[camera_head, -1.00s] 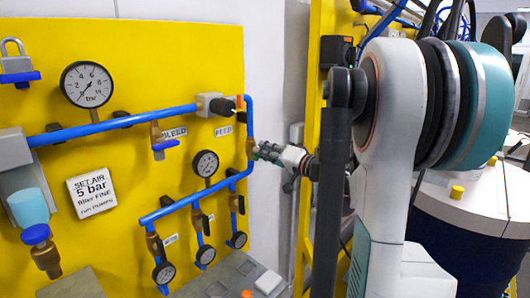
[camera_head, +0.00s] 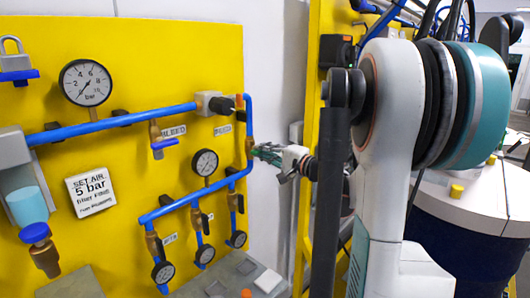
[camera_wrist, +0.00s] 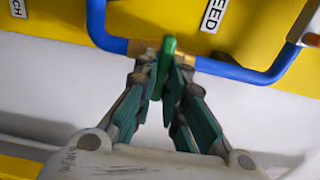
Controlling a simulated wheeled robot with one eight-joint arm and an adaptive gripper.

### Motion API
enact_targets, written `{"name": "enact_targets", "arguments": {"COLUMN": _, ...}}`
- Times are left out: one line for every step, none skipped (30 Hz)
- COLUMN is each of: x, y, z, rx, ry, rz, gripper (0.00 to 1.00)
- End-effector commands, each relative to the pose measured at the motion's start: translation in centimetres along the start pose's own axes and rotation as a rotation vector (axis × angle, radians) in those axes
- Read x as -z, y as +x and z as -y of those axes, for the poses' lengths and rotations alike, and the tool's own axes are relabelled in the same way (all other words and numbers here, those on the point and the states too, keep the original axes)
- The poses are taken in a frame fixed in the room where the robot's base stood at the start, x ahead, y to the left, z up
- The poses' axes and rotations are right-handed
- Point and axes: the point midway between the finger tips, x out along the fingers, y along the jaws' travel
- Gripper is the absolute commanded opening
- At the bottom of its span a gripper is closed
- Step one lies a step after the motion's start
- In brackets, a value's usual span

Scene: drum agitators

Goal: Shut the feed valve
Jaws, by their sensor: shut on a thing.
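The feed valve has a brass body (camera_head: 249,146) on the vertical blue pipe at the right edge of the yellow panel, near the FEED label (camera_head: 223,130). In the wrist view its brass body (camera_wrist: 147,46) is partly hidden behind a bright green handle (camera_wrist: 168,46). The handle appears to lie across the pipe in that view. My gripper (camera_head: 258,151) reaches the valve from the right. In the wrist view my gripper (camera_wrist: 163,72) has its dark green fingers closed on the handle, one on each side. The fingers hide part of the handle.
Blue pipes (camera_head: 122,121), gauges (camera_head: 205,162) and a BLEED valve with a blue handle (camera_head: 164,144) are left of my gripper. A yellow upright post (camera_head: 310,120) stands close to my arm on the right. A white wall strip (camera_head: 275,60) lies between.

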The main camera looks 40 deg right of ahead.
Motion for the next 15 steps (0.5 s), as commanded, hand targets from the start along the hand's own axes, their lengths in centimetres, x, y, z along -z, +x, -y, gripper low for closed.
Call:
{"name": "enact_targets", "arguments": {"x": 0.0, "y": -0.04, "z": -0.11, "rx": -0.002, "ry": 0.005, "rz": -0.001, "gripper": 0.0}}
{"name": "enact_targets", "arguments": {"x": 0.0, "y": -0.04, "z": -0.11, "rx": -0.002, "ry": 0.008, "rz": -0.001, "gripper": 0.0}}
{"name": "enact_targets", "arguments": {"x": 0.0, "y": -0.04, "z": -0.11, "rx": -0.002, "ry": 0.011, "rz": -0.001, "gripper": 0.0}}
{"name": "enact_targets", "arguments": {"x": 0.0, "y": -0.04, "z": -0.11, "rx": -0.002, "ry": 0.013, "rz": -0.001, "gripper": 0.0}}
{"name": "enact_targets", "arguments": {"x": 0.0, "y": -0.04, "z": -0.11, "rx": -0.002, "ry": 0.014, "rz": -0.001, "gripper": 0.0}}
{"name": "enact_targets", "arguments": {"x": 0.0, "y": -0.04, "z": -0.11, "rx": -0.002, "ry": 0.015, "rz": -0.001, "gripper": 0.0}}
{"name": "enact_targets", "arguments": {"x": 0.0, "y": -0.05, "z": -0.12, "rx": -0.002, "ry": 0.015, "rz": -0.001, "gripper": 0.0}}
{"name": "enact_targets", "arguments": {"x": 0.0, "y": -0.05, "z": -0.12, "rx": -0.002, "ry": 0.015, "rz": -0.001, "gripper": 0.0}}
{"name": "enact_targets", "arguments": {"x": 0.0, "y": -0.05, "z": -0.12, "rx": -0.002, "ry": 0.015, "rz": -0.001, "gripper": 0.0}}
{"name": "enact_targets", "arguments": {"x": 0.0, "y": -0.05, "z": -0.12, "rx": -0.002, "ry": 0.015, "rz": -0.001, "gripper": 0.0}}
{"name": "enact_targets", "arguments": {"x": 0.0, "y": -0.05, "z": -0.12, "rx": -0.002, "ry": 0.015, "rz": -0.001, "gripper": 0.0}}
{"name": "enact_targets", "arguments": {"x": 0.0, "y": -0.05, "z": -0.12, "rx": -0.002, "ry": 0.015, "rz": -0.001, "gripper": 0.0}}
{"name": "enact_targets", "arguments": {"x": -0.01, "y": -0.05, "z": -0.12, "rx": -0.002, "ry": 0.015, "rz": -0.001, "gripper": 0.0}}
{"name": "enact_targets", "arguments": {"x": -0.01, "y": -0.05, "z": -0.12, "rx": -0.002, "ry": 0.015, "rz": -0.001, "gripper": 0.0}}
{"name": "enact_targets", "arguments": {"x": -0.01, "y": -0.05, "z": -0.12, "rx": -0.002, "ry": 0.014, "rz": -0.001, "gripper": 0.13}}
